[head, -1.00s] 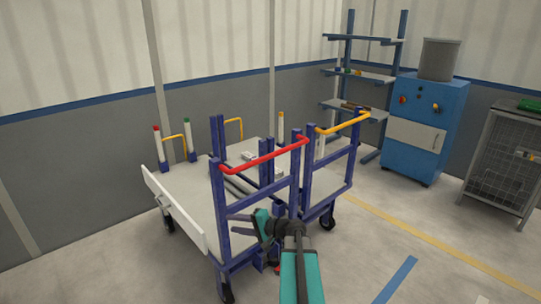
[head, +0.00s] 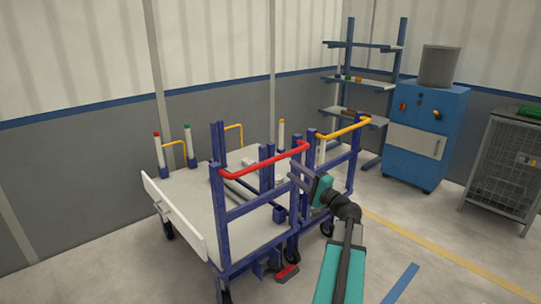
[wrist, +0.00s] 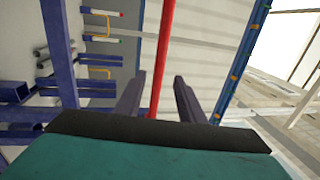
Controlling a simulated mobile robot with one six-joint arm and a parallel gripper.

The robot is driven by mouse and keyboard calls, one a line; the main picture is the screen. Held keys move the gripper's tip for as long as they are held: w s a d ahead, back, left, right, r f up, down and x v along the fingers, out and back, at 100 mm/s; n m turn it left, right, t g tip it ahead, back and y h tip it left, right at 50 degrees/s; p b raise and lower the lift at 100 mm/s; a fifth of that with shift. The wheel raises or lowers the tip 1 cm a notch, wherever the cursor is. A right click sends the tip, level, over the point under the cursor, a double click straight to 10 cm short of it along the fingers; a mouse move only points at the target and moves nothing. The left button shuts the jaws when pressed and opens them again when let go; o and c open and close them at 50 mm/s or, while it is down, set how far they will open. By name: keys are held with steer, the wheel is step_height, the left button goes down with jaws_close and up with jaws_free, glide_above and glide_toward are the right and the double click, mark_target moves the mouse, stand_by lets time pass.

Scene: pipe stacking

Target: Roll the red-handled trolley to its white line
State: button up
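The red-handled trolley (head: 185,205) has a pale deck, a blue end frame and a red handle (head: 262,160) across its top. My gripper (head: 294,178) is just below the right end of that handle, on the near side. In the wrist view, the red handle (wrist: 163,50) runs lengthwise between the two fingers of my gripper (wrist: 160,78). The fingers are apart, with gaps on both sides of the bar. A red pedal (head: 287,273) shows low at the trolley's base. I cannot make out a white floor line.
A yellow-handled trolley (head: 343,128) stands close on the right. A blue shelf rack (head: 350,80), a blue cabinet (head: 428,140) and a mesh cage (head: 505,170) stand further right. A yellow line (head: 430,240) and a blue strip (head: 400,283) mark open floor. The wall is behind.

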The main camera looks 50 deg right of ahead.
steer(key=a+p+x, duration=0.1)
steer(key=x, duration=1.2)
steer(key=shift+w+d+p, duration=0.3)
steer(key=shift+w+d, duration=0.1)
steer(key=shift+d, duration=0.05)
jaws_close()
stand_by(1.2)
